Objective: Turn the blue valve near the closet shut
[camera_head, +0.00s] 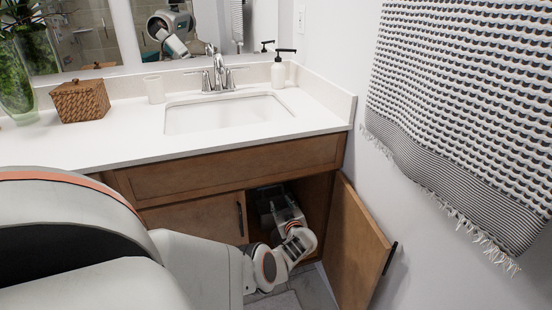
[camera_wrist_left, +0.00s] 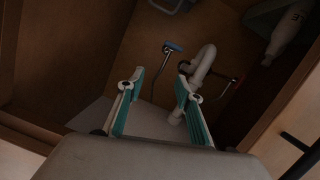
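The blue valve (camera_wrist_left: 172,46) shows in the left wrist view, low inside the open cabinet, on a thin line beside a white drain pipe (camera_wrist_left: 203,66). My left gripper (camera_wrist_left: 160,83) is open and empty, its teal-padded fingers spread apart. The valve appears beyond the fingertips, between them and apart from them. In the head view my left arm reaches into the cabinet under the sink, where the gripper (camera_head: 272,198) is partly in shadow. The valve is hidden in the head view. My right gripper is not in view.
A red-handled valve (camera_wrist_left: 238,80) is right of the pipe. A pale bottle (camera_wrist_left: 288,30) lies at the upper right. The right cabinet door (camera_head: 357,245) stands open; the left door (camera_head: 195,218) is shut. A sink (camera_head: 225,115) is above, and a towel (camera_head: 460,90) hangs at right.

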